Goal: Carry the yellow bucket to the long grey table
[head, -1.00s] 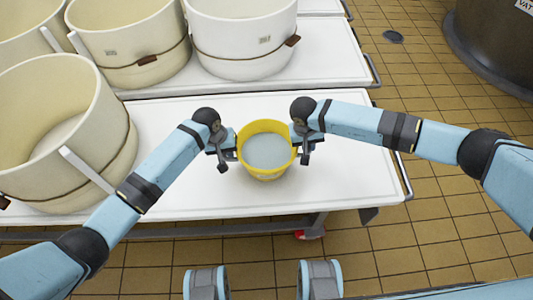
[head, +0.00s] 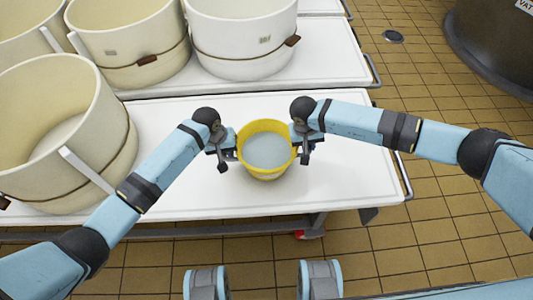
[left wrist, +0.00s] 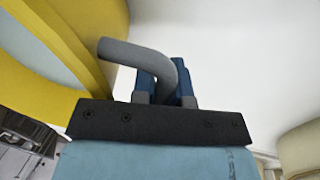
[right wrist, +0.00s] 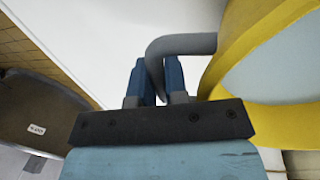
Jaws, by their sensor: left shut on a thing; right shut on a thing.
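The yellow bucket (head: 265,174) has a pale grey-blue inside and is upright at the white-topped table (head: 350,185); I cannot tell whether it touches the top. My left gripper (head: 227,152) is at its left side, shut on a grey bent handle (left wrist: 140,54). My right gripper (head: 303,147) is at its right side, shut on the other grey handle (right wrist: 180,44). The bucket's yellow rim also shows in the left wrist view (left wrist: 35,100) and in the right wrist view (right wrist: 300,125). No other table that is clearly long and grey shows.
A large cream tub (head: 110,150) stands on the same table at the left. More tubs, one of them white (head: 245,40), stand on a second white table (head: 325,65) behind. A dark vat (head: 490,45) is at the far right. Tiled floor (head: 445,180) lies open to the right.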

